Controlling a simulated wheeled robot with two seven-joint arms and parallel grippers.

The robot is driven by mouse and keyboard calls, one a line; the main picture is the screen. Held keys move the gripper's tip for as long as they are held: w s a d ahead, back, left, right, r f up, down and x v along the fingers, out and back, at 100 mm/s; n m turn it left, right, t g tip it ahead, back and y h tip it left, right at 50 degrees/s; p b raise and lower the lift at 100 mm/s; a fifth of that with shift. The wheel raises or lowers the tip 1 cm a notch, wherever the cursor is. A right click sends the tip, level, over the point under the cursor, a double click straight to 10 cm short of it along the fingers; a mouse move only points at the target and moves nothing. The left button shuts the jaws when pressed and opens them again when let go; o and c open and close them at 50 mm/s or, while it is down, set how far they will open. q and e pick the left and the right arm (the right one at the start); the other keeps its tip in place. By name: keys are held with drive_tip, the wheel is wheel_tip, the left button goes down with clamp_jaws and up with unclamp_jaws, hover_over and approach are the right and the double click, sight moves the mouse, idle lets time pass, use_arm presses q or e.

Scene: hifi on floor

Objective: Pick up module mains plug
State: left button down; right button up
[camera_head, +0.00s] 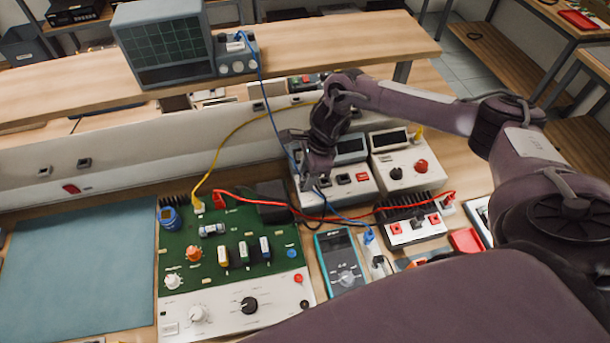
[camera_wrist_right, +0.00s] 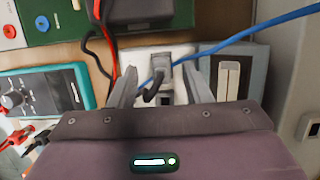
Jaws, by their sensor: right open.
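A plug (camera_wrist_right: 162,64), grey with a dark cord, sits in a white socket block (camera_wrist_right: 132,57) in the right wrist view. I take it to be the module mains plug. My right gripper (camera_wrist_right: 160,78) is open, with one finger on each side of the plug; I cannot tell whether they touch it. In the head view my right gripper (camera_head: 316,178) points down beside the white power supply (camera_head: 350,187), and the plug cannot be made out there. My left gripper is not in view.
A green circuit board (camera_head: 235,240) lies to the left, with a teal multimeter (camera_head: 341,262) beside it. A black box (camera_head: 272,199) stands close to my gripper. Red, black, blue and yellow cables cross this area. A blue mat (camera_head: 75,270) at the far left is clear.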

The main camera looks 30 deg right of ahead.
drive_tip(key=shift+x, duration=1.1)
drive_tip(key=c, duration=0.5)
clamp_jaws()
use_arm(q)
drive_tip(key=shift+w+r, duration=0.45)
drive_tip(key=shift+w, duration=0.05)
use_arm(e)
drive_tip(key=shift+w+r, duration=0.1)
drive_tip(key=shift+r, duration=0.05)
